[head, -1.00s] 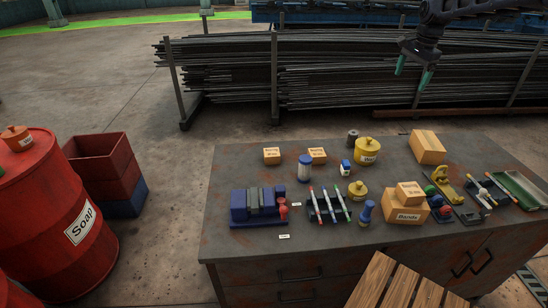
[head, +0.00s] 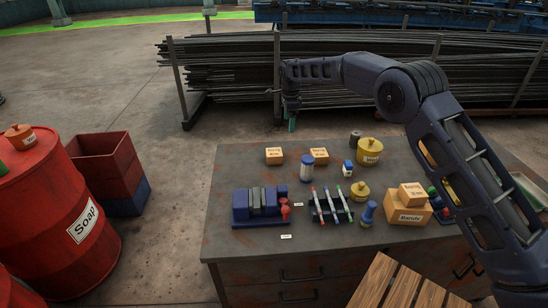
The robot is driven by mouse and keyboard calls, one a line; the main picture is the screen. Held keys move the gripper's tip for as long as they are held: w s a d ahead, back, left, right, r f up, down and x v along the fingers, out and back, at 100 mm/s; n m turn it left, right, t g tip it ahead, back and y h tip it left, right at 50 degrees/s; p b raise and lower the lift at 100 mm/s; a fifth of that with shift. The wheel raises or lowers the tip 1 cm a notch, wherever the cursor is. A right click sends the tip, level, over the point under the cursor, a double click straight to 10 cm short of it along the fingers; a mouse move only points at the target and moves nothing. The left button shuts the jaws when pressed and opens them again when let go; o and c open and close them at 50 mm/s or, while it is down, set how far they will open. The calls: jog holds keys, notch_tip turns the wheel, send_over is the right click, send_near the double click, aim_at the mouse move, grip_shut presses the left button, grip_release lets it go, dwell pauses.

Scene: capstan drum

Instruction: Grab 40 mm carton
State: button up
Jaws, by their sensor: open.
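Several small orange-tan cartons have printed labels, but the size numbers are too small for me to read, so I cannot tell which is the 40 mm one. One carton (head: 274,155) lies at the back left of the bench, and a second carton (head: 319,156) lies to its right. A third carton (head: 412,192) sits on top of a larger box labelled Bands (head: 407,214). My gripper (head: 292,125) hangs fingers down above the bench's back edge, near the first two cartons and apart from them. Its green-tipped fingers are open and nothing shows between them.
My arm hides the bench's right side. Long bars are stacked behind.

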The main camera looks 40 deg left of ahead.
send_over(274, 152)
notch_tip(274, 152, down, 5)
jog(key=shift+m, duration=0.3)
jog(key=f, duration=0.3)
jog(key=a+f, duration=0.1)
jog(key=f, duration=0.1)
jog(key=shift+s+f, duration=0.1)
jog(key=shift+f, duration=0.2)
jog(key=shift+d+f, duration=0.15)
jog(key=shift+f, duration=0.75)
jog(key=shift+d+f, duration=0.2)
jog(key=shift+f, duration=0.7)
jog(key=shift+d+f, duration=0.15)
jog(key=shift+f, duration=0.75)
jog(key=c, duration=1.2)
jog(key=shift+r, duration=0.15)
